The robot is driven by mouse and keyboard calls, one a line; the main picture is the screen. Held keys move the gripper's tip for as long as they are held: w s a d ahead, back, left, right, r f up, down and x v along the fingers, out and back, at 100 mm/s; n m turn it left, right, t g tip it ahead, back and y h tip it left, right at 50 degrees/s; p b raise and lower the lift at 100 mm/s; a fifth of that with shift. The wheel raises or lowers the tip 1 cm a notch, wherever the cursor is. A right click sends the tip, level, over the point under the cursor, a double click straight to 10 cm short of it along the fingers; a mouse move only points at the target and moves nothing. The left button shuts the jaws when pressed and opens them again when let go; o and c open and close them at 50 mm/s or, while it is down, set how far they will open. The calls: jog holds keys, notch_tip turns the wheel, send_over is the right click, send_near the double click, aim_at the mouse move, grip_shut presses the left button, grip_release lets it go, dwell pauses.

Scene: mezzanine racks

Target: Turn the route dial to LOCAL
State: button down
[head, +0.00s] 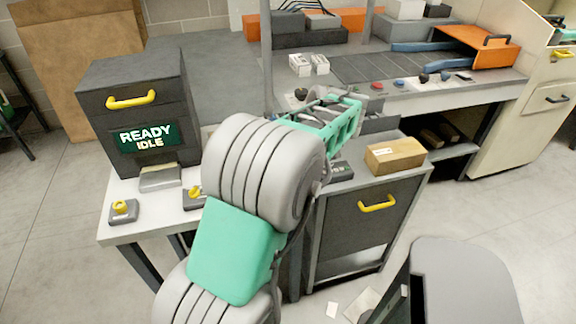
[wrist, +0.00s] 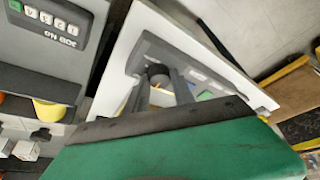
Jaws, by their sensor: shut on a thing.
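In the wrist view, my gripper (wrist: 157,84) has its two grey fingers on either side of a dark round knob (wrist: 157,70). It is shut on this knob, which I take to be the route dial. The knob stands on a grey base plate (wrist: 148,51) on a white surface. Small pale labels (wrist: 197,75) and a green patch show beside the fingers, too small to read. I cannot tell which position the dial points to. In the head view my arm hides the gripper's fingertips and the dial.
A dark cabinet (head: 140,84) has a screen reading READY IDLE (head: 149,137). Yellow knobs on dark bases (head: 123,211) stand on the white bench before it. A cardboard box (head: 395,155) sits on a drawer unit (head: 358,227) to the right. The floor (head: 55,265) at left is clear.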

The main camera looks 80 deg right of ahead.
dwell(0.3)
jog(key=c, duration=1.1)
grip_release()
jog(key=p+v, duration=0.1)
jog(key=v, duration=0.6)
jog(key=shift+s+r, duration=0.2)
jog(key=shift+r, duration=0.1)
